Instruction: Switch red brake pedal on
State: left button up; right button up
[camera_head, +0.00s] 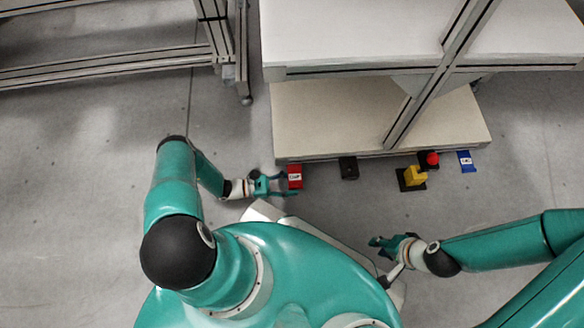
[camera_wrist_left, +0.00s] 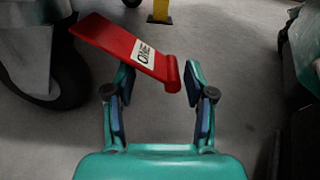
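The red brake pedal (camera_head: 295,175) is on the floor at the front edge of the low shelf, left of centre. In the left wrist view it is a tilted red plate (camera_wrist_left: 112,42) with a white lettered label. My left gripper (camera_head: 286,184) is beside the pedal on its left. In the left wrist view the gripper (camera_wrist_left: 158,82) is open, with a finger on each side of the plate's near lower end. Contact cannot be told. My right gripper (camera_head: 381,244) is in front of the shelf, right of centre, apart from the pedals; its opening is too small to tell.
A black box (camera_head: 348,167), a yellow piece on a black base (camera_head: 413,177), a red button (camera_head: 432,158) and a blue pedal (camera_head: 465,161) line the shelf (camera_head: 330,115) to the right. A black wheel (camera_wrist_left: 70,72) stands left of the pedal in the left wrist view.

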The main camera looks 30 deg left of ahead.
pick_arm(q)
jog(key=shift+s, duration=0.1)
jog(key=v, duration=1.1)
jog(key=shift+s+a+f, duration=0.1)
jog(key=shift+s+a, duration=0.1)
jog(key=shift+a, duration=0.15)
